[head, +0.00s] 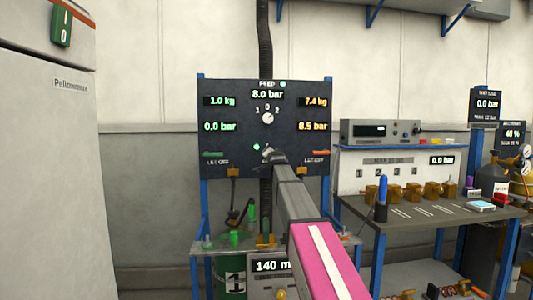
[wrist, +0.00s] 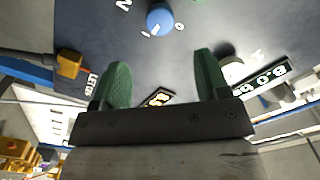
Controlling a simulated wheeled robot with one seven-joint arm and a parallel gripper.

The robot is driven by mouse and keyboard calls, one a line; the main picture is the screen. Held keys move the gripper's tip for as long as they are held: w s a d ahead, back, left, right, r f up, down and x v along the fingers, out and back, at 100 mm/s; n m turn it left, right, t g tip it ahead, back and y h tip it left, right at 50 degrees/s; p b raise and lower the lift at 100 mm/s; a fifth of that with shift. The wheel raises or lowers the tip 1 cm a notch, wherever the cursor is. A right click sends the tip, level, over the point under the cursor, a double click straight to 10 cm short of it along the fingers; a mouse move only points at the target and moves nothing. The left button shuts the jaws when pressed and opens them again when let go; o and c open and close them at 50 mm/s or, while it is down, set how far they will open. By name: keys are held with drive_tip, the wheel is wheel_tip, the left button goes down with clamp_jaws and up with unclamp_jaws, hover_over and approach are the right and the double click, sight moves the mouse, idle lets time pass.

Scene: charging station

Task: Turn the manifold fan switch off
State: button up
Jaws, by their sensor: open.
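A round blue knob (wrist: 160,18) shows at the top of the wrist view, on a dark panel. It has a "1" mark and a "0" mark beside it. Its white pointer line seems to lie nearer the "1". A nearby label is cut off, with an "N" visible, so its full wording cannot be read. In the head view my gripper (head: 270,155) is at the panel's lower middle.
The panel carries a selector knob (head: 267,118), several lit readouts and an orange lever (head: 321,153). A pale cabinet (head: 50,160) with a green switch (head: 61,27) stands at left. A workbench (head: 430,212) with a white unit (head: 390,180) is at right.

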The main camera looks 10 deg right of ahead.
drive_tip(key=w, duration=1.1)
drive_tip(key=shift+w, duration=0.15)
drive_tip(key=c, duration=0.9)
